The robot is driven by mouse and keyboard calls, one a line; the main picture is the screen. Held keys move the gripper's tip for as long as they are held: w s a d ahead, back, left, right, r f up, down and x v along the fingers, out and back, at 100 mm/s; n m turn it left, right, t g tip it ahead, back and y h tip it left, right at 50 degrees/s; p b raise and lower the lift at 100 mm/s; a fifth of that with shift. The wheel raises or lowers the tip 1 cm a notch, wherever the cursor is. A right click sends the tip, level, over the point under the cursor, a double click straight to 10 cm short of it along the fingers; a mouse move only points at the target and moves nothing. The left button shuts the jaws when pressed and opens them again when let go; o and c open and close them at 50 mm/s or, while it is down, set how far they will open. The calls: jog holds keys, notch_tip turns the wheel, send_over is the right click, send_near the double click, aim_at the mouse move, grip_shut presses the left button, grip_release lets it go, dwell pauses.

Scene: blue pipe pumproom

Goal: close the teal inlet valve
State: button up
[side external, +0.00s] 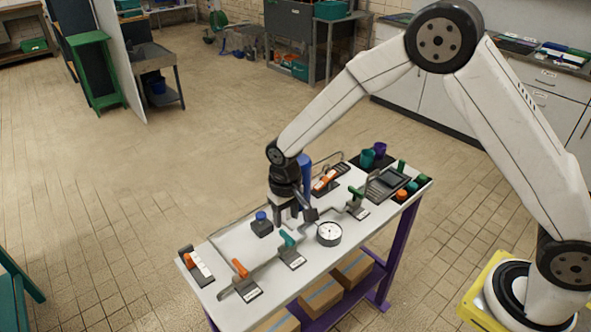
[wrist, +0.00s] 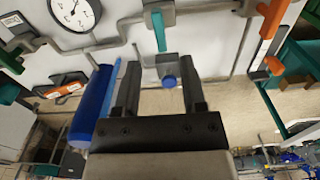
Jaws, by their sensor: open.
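The teal valve handle (side external: 287,238) sits on a grey pipe in the middle of the white table, left of the gauge. In the wrist view the teal handle (wrist: 160,32) is beyond my fingertips, and its length runs across the pipe line. My gripper (side external: 291,214) points down above the table, behind the teal valve. In the wrist view its fingers (wrist: 160,88) are apart, with no handle between them. A small grey box with a blue button (wrist: 169,82) shows in the gap between them, below. Contact with the teal handle is not visible.
An orange-handled valve (side external: 240,268) stands left of the teal one and a green-handled valve (side external: 357,195) right. A round gauge (side external: 329,233) is beside the pipe. The blue-button box (side external: 261,226) is near my gripper. A blue cylinder (wrist: 92,108) is close to my left finger.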

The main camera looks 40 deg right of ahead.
jog(key=shift+r, duration=0.9)
jog(key=shift+s, duration=0.1)
jog(key=shift+s+d+r, duration=0.1)
jog(key=shift+d+r, duration=0.1)
jog(key=s+d+r+t, duration=0.1)
jog(key=s+d+r, duration=0.2)
jog(key=s+d, duration=0.2)
jog(key=s+d+r+t, duration=0.1)
jog(key=s+d+r, duration=0.2)
jog(key=s, duration=0.9)
jog(key=d, duration=0.3)
jog(key=shift+r+t, duration=0.2)
jog(key=shift+t, duration=0.1)
